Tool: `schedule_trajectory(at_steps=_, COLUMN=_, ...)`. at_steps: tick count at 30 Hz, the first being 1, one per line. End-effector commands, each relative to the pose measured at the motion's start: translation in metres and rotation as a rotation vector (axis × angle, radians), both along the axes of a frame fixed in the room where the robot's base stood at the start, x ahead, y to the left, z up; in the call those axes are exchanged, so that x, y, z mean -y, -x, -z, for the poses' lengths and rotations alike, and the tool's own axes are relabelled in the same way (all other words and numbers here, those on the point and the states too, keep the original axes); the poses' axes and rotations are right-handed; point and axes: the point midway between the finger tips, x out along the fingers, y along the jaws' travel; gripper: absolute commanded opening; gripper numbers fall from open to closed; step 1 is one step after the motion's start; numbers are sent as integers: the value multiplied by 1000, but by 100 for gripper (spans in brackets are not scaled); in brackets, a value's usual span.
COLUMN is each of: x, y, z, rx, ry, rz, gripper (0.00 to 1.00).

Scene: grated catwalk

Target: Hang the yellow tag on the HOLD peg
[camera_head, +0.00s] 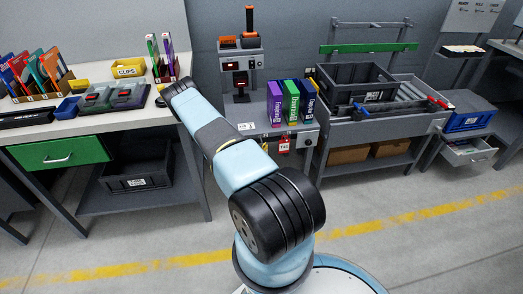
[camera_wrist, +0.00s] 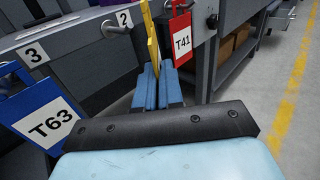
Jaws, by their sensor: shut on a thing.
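In the wrist view, my gripper (camera_wrist: 158,84) has its blue fingers shut on a thin yellow tag (camera_wrist: 151,36), seen nearly edge-on and standing up from the fingers. Its top runs out of the picture, and its print does not show. Just right of it, a red tag marked T41 (camera_wrist: 182,42) hangs at the cabinet front. In the head view, my gripper and the yellow tag are hidden behind my arm. A board (camera_head: 480,14) at the upper right carries small words, one apparently HOLD; its pegs cannot be made out.
A blue tag marked T63 (camera_wrist: 48,117) hangs at the left, near label 3 (camera_wrist: 32,53). A grey peg (camera_wrist: 118,27) sticks out by label 2. In the head view, the left workbench (camera_head: 150,112) and the cart (camera_head: 385,130) flank the cabinet. Open floor lies along the yellow line.

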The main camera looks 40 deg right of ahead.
Motion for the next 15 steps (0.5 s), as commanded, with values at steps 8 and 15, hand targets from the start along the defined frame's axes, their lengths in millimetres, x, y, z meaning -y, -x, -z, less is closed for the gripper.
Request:
schedule_trajectory(at_steps=8, x=-3, y=6, z=0, rx=0, ry=0, rz=0, gripper=0)
schedule_trajectory(at_steps=15, x=-7, y=11, z=0, rx=-1, ry=0, rz=-1, gripper=0)
